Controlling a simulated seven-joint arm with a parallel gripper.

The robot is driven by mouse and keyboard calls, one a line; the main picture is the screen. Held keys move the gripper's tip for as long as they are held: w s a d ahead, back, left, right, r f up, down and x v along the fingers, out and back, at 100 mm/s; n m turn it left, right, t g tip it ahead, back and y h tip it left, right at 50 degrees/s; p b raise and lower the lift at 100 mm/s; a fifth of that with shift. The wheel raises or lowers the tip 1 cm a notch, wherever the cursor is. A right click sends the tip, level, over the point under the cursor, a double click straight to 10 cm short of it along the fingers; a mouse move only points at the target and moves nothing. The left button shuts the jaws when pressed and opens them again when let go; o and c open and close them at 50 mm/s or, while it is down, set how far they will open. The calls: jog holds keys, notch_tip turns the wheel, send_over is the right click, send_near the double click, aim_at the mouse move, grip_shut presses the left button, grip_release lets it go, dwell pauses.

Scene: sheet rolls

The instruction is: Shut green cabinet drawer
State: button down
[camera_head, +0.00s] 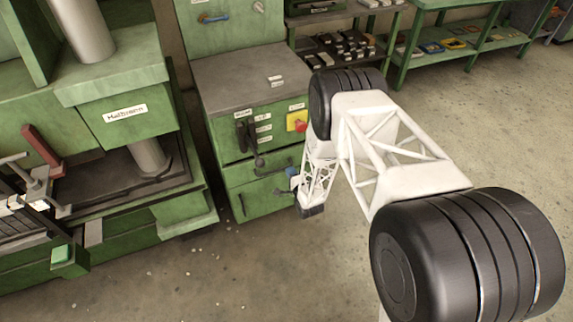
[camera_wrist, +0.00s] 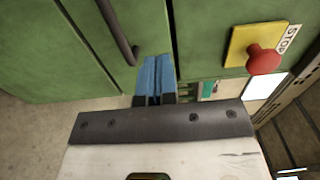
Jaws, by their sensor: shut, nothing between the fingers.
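The green cabinet (camera_head: 226,88) stands in the middle of the head view, with a grey top. Its front has a upper panel with a dark handle (camera_head: 242,135) and labels, and green drawer fronts (camera_head: 262,201) below. I cannot tell how far any drawer stands out. My gripper (camera_head: 292,173) is at the right side of the lower fronts; its blue fingers (camera_wrist: 153,75) are together and empty. In the wrist view they are close to the green front (camera_wrist: 148,22), beside a dark bar handle (camera_wrist: 117,32). I cannot tell whether they touch it.
A red stop button (camera_head: 297,121) on a yellow plate sits above my gripper; it also shows in the wrist view (camera_wrist: 263,58). A green machine (camera_head: 125,115) stands at the left. Shelves (camera_head: 459,47) stand at the back right. The floor (camera_head: 270,265) in front is mostly clear.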

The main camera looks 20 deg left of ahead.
jog(key=shift+v, duration=2.4)
